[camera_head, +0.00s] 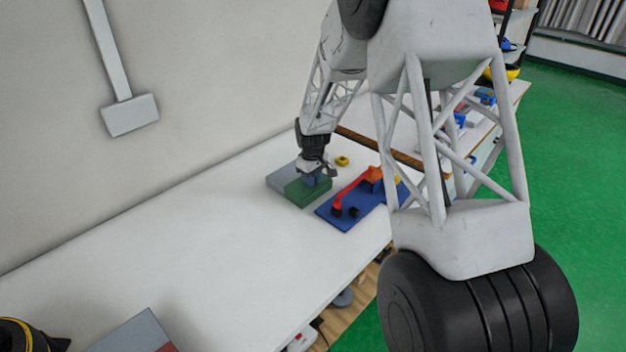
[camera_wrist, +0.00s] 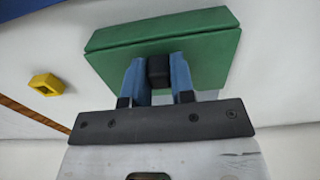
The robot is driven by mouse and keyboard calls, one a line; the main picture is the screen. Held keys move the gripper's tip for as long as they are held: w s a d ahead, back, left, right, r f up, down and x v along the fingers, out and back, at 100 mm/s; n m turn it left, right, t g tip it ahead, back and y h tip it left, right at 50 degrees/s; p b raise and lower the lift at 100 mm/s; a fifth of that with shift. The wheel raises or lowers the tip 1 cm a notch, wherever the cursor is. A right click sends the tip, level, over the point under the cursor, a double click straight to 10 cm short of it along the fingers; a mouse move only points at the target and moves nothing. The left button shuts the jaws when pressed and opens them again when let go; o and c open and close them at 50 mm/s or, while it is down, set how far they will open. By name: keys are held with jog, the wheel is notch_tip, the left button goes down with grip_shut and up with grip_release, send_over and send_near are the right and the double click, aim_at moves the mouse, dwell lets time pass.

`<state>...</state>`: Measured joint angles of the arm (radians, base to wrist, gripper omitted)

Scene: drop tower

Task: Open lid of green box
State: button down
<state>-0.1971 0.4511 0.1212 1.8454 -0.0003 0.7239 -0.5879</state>
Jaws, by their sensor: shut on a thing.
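The green box (camera_head: 308,192) stands on the white table, with a grey flat part beside it on its left in the head view. In the wrist view the green box (camera_wrist: 165,38) fills the top middle, its green lid facing the camera. My gripper (camera_head: 313,180) is at the top of the box. In the wrist view my gripper's two blue fingers (camera_wrist: 158,72) are closed on a small black knob (camera_wrist: 158,70) on the green lid. The lid looks closed in the wrist view, though its far edges are hard to judge.
A blue board (camera_head: 345,216) with a red arm (camera_head: 350,190) and a black knob lies just right of the box. A small yellow block (camera_head: 342,160) lies behind. A wall (camera_head: 60,170) rises behind.

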aim_at(295, 176)
jog(key=w+a, duration=0.5)
jog(key=shift+w+a, duration=0.4)
jog(key=c, duration=1)
grip_release()
jog(key=shift+o, duration=0.2)
jog(key=shift+r, duration=0.1)
notch_tip(295, 176, up, 8)
